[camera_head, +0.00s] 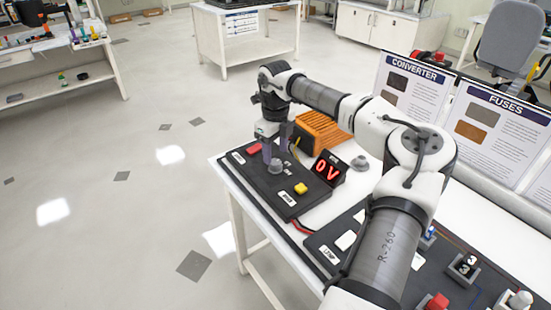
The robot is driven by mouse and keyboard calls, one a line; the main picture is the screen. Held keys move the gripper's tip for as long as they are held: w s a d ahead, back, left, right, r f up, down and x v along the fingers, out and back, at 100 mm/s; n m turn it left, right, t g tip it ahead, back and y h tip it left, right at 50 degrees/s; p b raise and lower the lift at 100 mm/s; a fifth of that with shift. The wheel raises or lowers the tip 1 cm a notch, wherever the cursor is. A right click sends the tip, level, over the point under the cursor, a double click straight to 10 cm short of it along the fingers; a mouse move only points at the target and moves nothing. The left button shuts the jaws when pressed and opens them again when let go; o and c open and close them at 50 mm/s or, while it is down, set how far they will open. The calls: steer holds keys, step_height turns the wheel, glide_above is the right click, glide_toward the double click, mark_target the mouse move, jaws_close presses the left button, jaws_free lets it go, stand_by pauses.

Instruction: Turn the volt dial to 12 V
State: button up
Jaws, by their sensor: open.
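The black converter panel (262,190) lies on the left end of the white table. A grey round dial (275,166) stands up from it, and its pointer and scale are too small to read. A small black display (327,168) beside the panel reads "0 V" in red. My gripper (275,158) points down at the dial, with its fingers around or just above it. The fingers are open; I cannot tell whether they touch the dial. A yellow button (300,188) and a red part (254,149) are on the same panel.
An orange finned block (320,132) stands close behind my gripper. A second black panel (325,238) with several switches lies to the right, partly behind my arm. Upright "CONVERTER" (409,85) and "FUSES" (492,130) signs line the table's back.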

mark_target(275, 162)
step_height(275, 162, up, 10)
steer(key=shift+b, duration=0.3)
steer(key=shift+r, duration=0.1)
